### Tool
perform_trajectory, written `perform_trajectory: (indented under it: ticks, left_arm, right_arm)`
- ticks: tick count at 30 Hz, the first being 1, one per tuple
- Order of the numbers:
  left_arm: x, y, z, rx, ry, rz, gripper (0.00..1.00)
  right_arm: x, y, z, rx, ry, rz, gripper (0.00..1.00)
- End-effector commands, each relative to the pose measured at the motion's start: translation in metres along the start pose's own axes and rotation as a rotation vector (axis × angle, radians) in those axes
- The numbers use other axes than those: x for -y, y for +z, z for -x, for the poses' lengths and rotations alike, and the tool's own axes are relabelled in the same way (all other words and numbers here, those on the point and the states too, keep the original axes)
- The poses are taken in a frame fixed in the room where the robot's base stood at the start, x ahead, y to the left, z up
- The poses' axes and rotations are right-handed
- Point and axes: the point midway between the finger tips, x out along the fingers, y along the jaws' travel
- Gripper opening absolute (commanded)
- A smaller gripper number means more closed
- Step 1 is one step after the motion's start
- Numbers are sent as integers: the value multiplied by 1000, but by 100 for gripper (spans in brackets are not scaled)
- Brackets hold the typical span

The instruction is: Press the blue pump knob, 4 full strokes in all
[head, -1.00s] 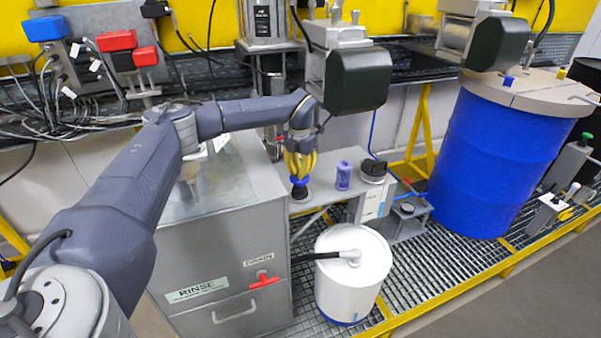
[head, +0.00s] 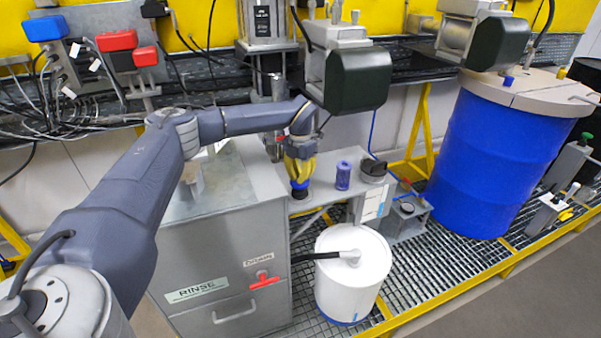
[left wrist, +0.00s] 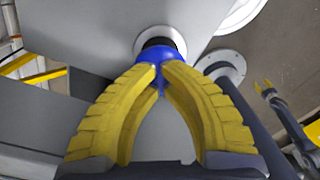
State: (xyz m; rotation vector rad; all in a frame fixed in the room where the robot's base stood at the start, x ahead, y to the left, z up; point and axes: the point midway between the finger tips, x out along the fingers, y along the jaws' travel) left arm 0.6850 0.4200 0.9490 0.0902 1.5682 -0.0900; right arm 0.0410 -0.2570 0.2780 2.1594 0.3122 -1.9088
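The blue pump knob (head: 299,189) sits on a dark base at the end of the grey bench, right of the RINSE cabinet. In the left wrist view the knob (left wrist: 150,56) shows around and beyond the fingertips, with a black collar and pale round flange behind it. My left gripper (head: 299,179), with yellow ribbed fingers, points down over the knob, its tips together on the knob's top. It also fills the left wrist view (left wrist: 161,68).
A purple-blue cylinder (head: 343,175) and a black-topped device (head: 373,168) stand right of the knob. A white drum (head: 352,280) stands below in front, the RINSE cabinet (head: 225,245) at left. A dark green-black motor housing (head: 357,79) hangs above right.

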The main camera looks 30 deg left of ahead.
Motion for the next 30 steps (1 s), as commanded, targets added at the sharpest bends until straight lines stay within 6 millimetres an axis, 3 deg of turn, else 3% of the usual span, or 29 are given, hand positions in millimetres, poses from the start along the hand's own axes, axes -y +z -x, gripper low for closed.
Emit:
perform_trajectory:
  ticks: [30]
  left_arm:
    - [0,0,57,-1,0,0,0]
  right_arm:
    - [0,0,0,0,0,0,44]
